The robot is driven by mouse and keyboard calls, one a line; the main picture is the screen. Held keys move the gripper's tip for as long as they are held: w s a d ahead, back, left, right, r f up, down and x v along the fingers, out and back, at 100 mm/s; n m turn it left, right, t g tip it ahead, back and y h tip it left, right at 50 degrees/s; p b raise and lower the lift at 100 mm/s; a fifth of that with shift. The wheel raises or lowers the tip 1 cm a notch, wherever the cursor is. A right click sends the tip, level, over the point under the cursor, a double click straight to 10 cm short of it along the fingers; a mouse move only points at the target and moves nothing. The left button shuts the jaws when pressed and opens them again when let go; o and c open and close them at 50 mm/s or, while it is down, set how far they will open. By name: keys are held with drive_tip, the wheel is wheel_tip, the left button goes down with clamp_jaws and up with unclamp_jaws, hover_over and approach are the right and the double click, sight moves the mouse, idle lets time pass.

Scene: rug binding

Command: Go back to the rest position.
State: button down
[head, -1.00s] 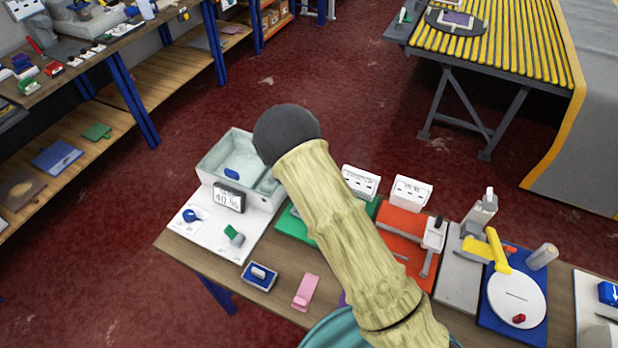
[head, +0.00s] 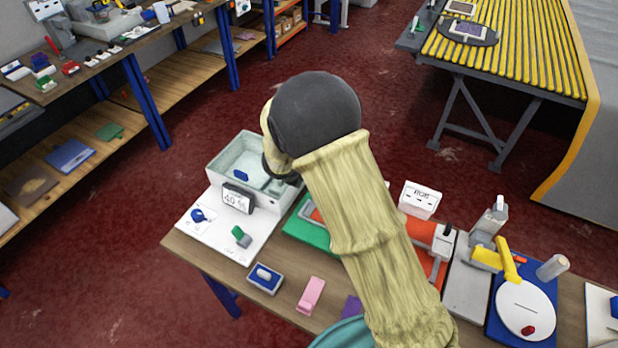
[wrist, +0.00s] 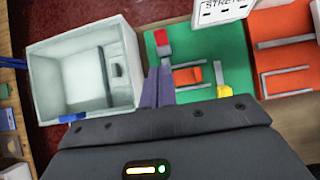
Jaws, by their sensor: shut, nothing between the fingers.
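My gripper (wrist: 158,88) shows in the wrist view with its two dark fingers together and nothing between them. It is above the workbench, over the left part of the green board (wrist: 200,50), beside the pale open bin (wrist: 38,85). In the head view my arm, in a yellowish sleeve with a dark rounded joint, rises over the middle of the bench and hides part of it. The gripper's fingers are hidden there.
The workbench (head: 190,255) holds the bin (head: 222,160), a 40 % display (head: 238,198), the green board (head: 305,232), an orange board (head: 420,232) and a white disc (head: 526,305). A yellow-slatted table (head: 510,62) stands at the back right. Red floor (head: 230,105) lies open behind the bench.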

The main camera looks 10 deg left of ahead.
idle(0.5)
drive_tip(key=s+d+r+m+g, duration=0.2)
drive_tip(key=s+d+r+m, duration=0.15)
drive_tip(key=d+m, duration=0.4)
drive_tip(key=s+d+r+m+g, duration=0.1)
drive_tip(key=s+d+r+m, duration=0.25)
drive_tip(key=d+m, duration=0.45)
drive_tip(key=s+d+r+m+y, duration=0.1)
drive_tip(key=s+d+m, duration=0.3)
drive_tip(key=s+m, duration=0.3)
drive_tip(key=s+d+r+m+g+y, duration=0.1)
drive_tip(key=s+d+r+m, duration=0.1)
drive_tip(key=s+d+m, duration=0.3)
drive_tip(key=s+m, duration=0.2)
drive_tip(key=m, duration=0.2)
drive_tip(key=shift+r+y, duration=0.2)
drive_tip(key=shift+y, duration=0.1)
